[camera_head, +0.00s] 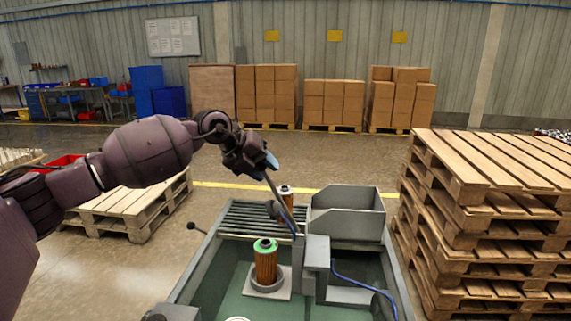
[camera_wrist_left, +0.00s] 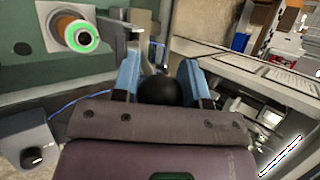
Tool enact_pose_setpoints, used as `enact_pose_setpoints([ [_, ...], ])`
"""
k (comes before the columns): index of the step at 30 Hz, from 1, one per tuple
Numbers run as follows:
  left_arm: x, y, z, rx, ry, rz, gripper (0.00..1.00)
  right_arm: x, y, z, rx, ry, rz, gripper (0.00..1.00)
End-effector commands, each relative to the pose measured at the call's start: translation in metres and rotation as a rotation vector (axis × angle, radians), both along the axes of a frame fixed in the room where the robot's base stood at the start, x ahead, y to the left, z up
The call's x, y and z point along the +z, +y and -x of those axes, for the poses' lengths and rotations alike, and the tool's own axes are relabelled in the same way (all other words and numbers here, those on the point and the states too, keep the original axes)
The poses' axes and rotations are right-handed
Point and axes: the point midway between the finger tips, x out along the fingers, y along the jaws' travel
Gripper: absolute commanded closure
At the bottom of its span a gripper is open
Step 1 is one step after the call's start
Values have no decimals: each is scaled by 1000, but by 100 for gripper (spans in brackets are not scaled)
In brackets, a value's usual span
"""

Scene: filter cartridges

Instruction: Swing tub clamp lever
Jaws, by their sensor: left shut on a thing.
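The tub (camera_head: 190,270) is a grey-green open box in front of me. A clamp lever (camera_head: 275,192) rises from it, tilted up to the left, its top at my left gripper (camera_head: 265,165). In the left wrist view my left gripper (camera_wrist_left: 160,72) has its blue-tipped fingers on either side of the lever's black ball knob (camera_wrist_left: 160,91), shut on it. A brown filter cartridge with a green top ring (camera_head: 265,263) stands upright on a round seat in the tub; the ring also shows in the left wrist view (camera_wrist_left: 82,37). My right gripper is not in view.
A second cartridge (camera_head: 287,195) stands by the slatted rack (camera_head: 240,219). A grey open bin (camera_head: 348,222) sits at the tub's back right. A blue hose (camera_head: 360,281) runs along the right. Stacked pallets (camera_head: 450,225) stand close on the right.

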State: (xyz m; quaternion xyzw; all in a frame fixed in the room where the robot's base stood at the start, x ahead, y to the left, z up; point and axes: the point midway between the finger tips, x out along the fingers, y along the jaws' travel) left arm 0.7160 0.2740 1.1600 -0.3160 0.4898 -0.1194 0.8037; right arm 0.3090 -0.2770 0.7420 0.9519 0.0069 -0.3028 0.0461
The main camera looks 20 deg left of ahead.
Motion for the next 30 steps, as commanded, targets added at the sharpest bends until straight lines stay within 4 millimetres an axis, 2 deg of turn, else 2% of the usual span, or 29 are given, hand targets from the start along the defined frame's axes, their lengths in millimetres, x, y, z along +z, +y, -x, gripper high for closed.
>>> enact_pose_setpoints([
  [1, -8, 12, 2, 7, -5, 45, 100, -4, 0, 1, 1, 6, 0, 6],
  [6, -29, 38, 6, 8, -36, 204, 100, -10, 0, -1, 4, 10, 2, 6],
  [15, -75, 75, 13, 10, -89, 484, 100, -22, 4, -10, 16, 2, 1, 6],
  [24, -126, 99, 18, 11, -142, 756, 100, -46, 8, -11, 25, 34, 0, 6],
  [30, -153, 106, 20, 8, -176, 904, 100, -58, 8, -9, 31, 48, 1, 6],
])
